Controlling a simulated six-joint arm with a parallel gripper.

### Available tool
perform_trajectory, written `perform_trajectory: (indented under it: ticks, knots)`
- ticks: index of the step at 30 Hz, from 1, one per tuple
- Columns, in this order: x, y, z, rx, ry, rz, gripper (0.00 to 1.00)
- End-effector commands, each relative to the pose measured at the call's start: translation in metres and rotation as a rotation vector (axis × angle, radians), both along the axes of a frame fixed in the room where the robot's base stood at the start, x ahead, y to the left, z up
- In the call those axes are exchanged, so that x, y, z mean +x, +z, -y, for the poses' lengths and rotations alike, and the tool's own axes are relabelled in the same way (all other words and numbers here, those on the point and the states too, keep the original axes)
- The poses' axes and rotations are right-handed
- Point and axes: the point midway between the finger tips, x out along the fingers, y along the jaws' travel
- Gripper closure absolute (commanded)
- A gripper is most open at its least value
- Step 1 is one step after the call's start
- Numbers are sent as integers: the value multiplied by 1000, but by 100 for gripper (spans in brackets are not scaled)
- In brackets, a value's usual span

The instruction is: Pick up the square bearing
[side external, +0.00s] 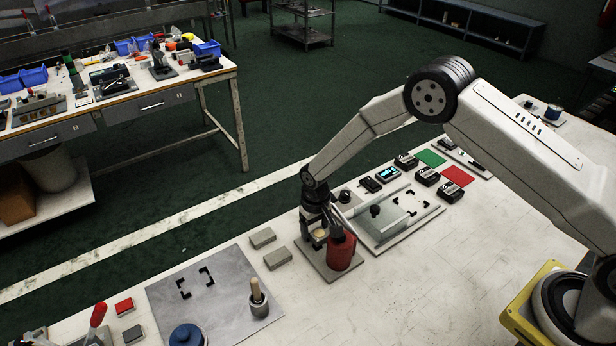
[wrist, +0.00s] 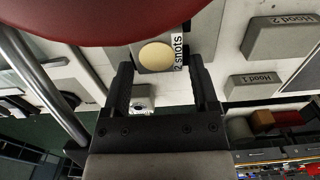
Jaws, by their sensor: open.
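My gripper (side external: 318,222) is low at the small station with the red cylinder. In the wrist view my gripper (wrist: 160,66) has its two black fingers well apart, with nothing held between them. A small pale square piece with a round centre (wrist: 141,103) shows in the gap, nearer the left finger; it looks like the square bearing, but it is too small to be sure. I cannot make it out in the side view, where my gripper may hide it.
The red cylinder (side external: 341,250) stands right beside my gripper and fills the upper left of the wrist view. A station block with a cream disc (wrist: 156,55) is just past the fingertips. Grey blocks marked Hood 1 (wrist: 252,86) and Hood 2 (wrist: 281,36) lie to the right.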

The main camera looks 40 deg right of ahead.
Motion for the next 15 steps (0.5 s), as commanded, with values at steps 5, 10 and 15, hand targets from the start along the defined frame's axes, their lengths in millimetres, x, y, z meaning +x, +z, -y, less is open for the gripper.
perform_trajectory:
  ticks: [5,10,15]
  knots:
    - [0,0,0,0,0,0,71]
    - [0,1,0,0,0,1,100]
    - [0,1,0,0,0,1,100]
